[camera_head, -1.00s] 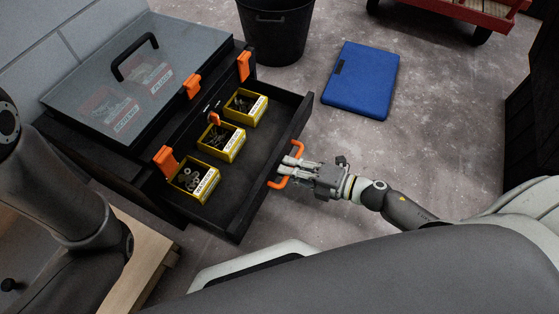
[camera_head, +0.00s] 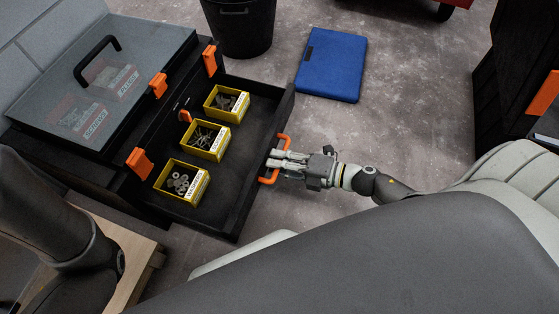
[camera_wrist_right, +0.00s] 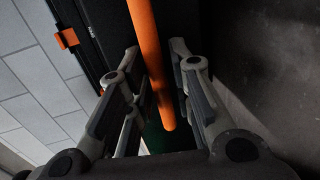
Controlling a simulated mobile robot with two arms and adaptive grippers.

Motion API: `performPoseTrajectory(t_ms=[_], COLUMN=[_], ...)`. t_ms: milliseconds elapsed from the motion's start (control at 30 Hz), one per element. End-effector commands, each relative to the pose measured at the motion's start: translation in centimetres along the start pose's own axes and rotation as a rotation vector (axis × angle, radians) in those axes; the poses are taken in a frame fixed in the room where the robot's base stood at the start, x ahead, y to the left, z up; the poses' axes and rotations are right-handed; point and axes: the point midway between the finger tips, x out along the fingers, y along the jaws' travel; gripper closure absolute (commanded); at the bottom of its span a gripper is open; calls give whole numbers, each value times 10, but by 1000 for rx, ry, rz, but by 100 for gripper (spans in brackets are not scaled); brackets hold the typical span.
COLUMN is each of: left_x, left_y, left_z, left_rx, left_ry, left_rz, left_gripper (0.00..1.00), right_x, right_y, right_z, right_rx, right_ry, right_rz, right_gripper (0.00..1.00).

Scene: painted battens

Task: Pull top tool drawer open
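The black top tool drawer (camera_head: 237,182) stands well out from the tool box (camera_head: 38,138) at the left in the head view. Its orange handle (camera_head: 283,143) is on the front panel. My right gripper (camera_head: 277,160) is at this handle, with its fingers around the bar. In the right wrist view the orange bar (camera_wrist_right: 148,50) runs between the fingers of the gripper (camera_wrist_right: 158,95), close to both pads. My left gripper is out of view; only part of the left arm shows.
Several yellow bins (camera_head: 181,183) of small hardware sit inside the drawer. A blue case (camera_head: 331,65) lies on the floor beyond it, and a black bucket (camera_head: 240,28) stands behind. A wooden surface (camera_head: 137,258) is at the lower left. Bare floor lies right of the drawer.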

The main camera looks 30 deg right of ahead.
Motion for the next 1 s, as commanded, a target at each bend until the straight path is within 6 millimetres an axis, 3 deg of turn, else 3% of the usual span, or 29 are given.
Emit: performPoseTrajectory(t_ms=[467, 1000], left_x=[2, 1], left_y=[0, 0], left_z=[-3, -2], left_rx=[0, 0], left_ry=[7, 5], left_rz=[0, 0], left_gripper=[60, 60], right_x=[-9, -97], right_y=[0, -1], right_z=[0, 0], right_rx=[1, 1], right_ry=[1, 0], right_rz=[0, -3], right_gripper=[79, 79])
